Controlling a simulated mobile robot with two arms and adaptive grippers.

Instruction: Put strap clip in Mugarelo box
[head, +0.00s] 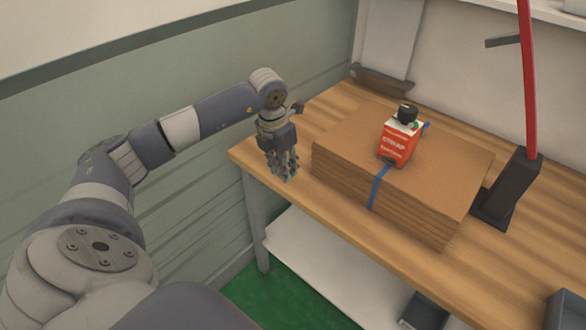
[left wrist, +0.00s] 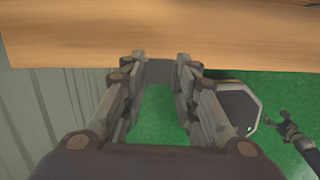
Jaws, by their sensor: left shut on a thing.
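The red and white box (head: 398,143) with white lettering stands on the stack of brown cardboard on the bench. A black thing and a bit of green show at its top. My left gripper (head: 286,176) points down by the bench's front left edge, left of the cardboard and well apart from the box. In the left wrist view its fingers (left wrist: 161,66) are shut on a small grey piece, the strap clip (left wrist: 160,73), seen between the fingertips. A dark arm end that looks like my right gripper (left wrist: 284,126) shows small in the left wrist view; its fingers are unclear.
The flat cardboard stack (head: 345,150) with a blue strap (head: 378,187) fills the middle of the wooden bench (head: 512,235). A black stand with a red pole (head: 529,80) rises at the right. A white lower shelf (head: 310,265) is below. Bare wood lies left of the stack.

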